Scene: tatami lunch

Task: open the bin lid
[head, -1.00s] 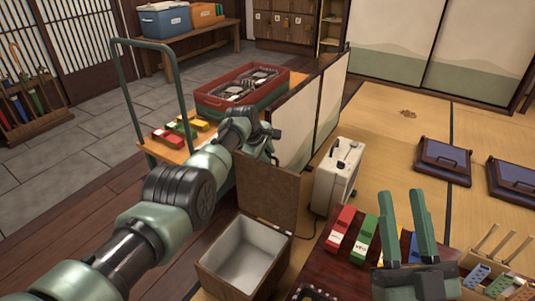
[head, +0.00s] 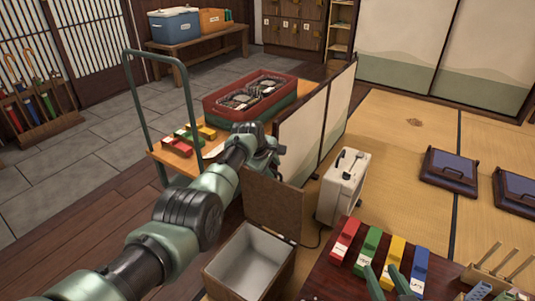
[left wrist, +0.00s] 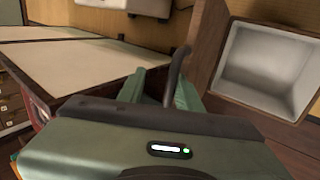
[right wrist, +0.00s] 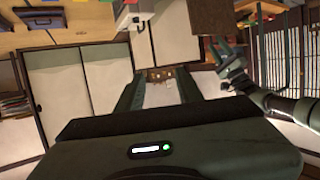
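The bin (head: 218,275) is a brown wooden box with a pale grey inside. Its lid (head: 275,207) stands raised, about upright, at the far side of the bin, so the opening is uncovered. The bin (left wrist: 265,70) and the brown lid (left wrist: 204,45) also show in the left wrist view. My left gripper (head: 273,150) is just above the lid's top edge. In the left wrist view its fingers (left wrist: 160,88) are apart, with a dark curved handle (left wrist: 175,72) by the right finger; contact is unclear. My right gripper (right wrist: 158,90) is open and empty, over the dark table.
A white case (head: 343,190) stands right of the lid. A folding screen (head: 302,130) is behind it. A cart (head: 168,158) with a red crate (head: 225,103) stands behind my left arm. Several coloured binders (head: 368,250) lie on the dark table (head: 330,280).

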